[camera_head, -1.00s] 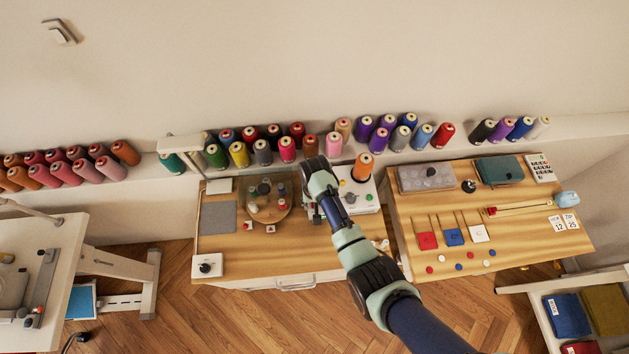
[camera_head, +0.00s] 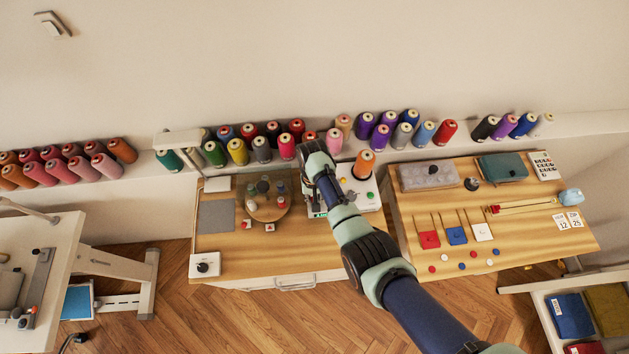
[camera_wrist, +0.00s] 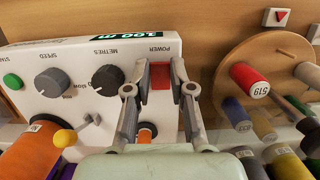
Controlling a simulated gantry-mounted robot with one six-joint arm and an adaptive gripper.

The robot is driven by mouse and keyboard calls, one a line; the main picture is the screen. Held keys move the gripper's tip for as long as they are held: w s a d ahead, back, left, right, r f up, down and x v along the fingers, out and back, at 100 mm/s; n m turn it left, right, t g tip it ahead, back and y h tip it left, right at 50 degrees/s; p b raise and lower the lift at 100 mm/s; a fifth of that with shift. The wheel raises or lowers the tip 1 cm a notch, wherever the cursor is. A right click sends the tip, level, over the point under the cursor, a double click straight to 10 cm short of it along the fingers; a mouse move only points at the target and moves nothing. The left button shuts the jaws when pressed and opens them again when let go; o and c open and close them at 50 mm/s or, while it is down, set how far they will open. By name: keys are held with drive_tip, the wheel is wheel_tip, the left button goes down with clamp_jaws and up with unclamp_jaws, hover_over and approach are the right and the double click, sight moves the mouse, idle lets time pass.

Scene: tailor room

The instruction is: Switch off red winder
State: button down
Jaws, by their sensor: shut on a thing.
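The winder is a white box (camera_wrist: 40,60) with a green "100 m" display (camera_wrist: 140,27), two dark knobs, a green START button and a red POWER switch (camera_wrist: 160,84). In the head view the winder (camera_head: 372,204) stands at the right end of the left wooden table, bearing an orange spool (camera_head: 364,163). My gripper (camera_wrist: 160,66) is over the POWER end of the panel, its two fingers closed on either side of the red switch. Whether the switch is pressed or tilted is hard to tell. In the head view my arm covers the winder's left part and hides the fingertips.
A round wooden stand (camera_head: 268,213) with small spools is just left of the winder. Several thread cones line the wall ledge behind. A second table (camera_head: 530,233) with coloured tags is on the right. An orange cone (camera_wrist: 30,150) and yellow-knobbed lever (camera_wrist: 65,138) are near my gripper.

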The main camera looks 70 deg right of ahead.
drive_tip(key=shift+d+f+y+b, duration=0.1)
drive_tip(key=shift+f+y+b, duration=0.2)
drive_tip(key=shift+b, duration=0.05)
drive_tip(key=shift+r, duration=0.25)
drive_tip(key=c, duration=1)
unclamp_jaws()
drive_tip(key=v, duration=0.7)
drive_tip(key=shift+w+d+r, duration=0.1)
drive_tip(key=shift+w+r, duration=0.1)
drive_tip(key=shift+r, duration=0.1)
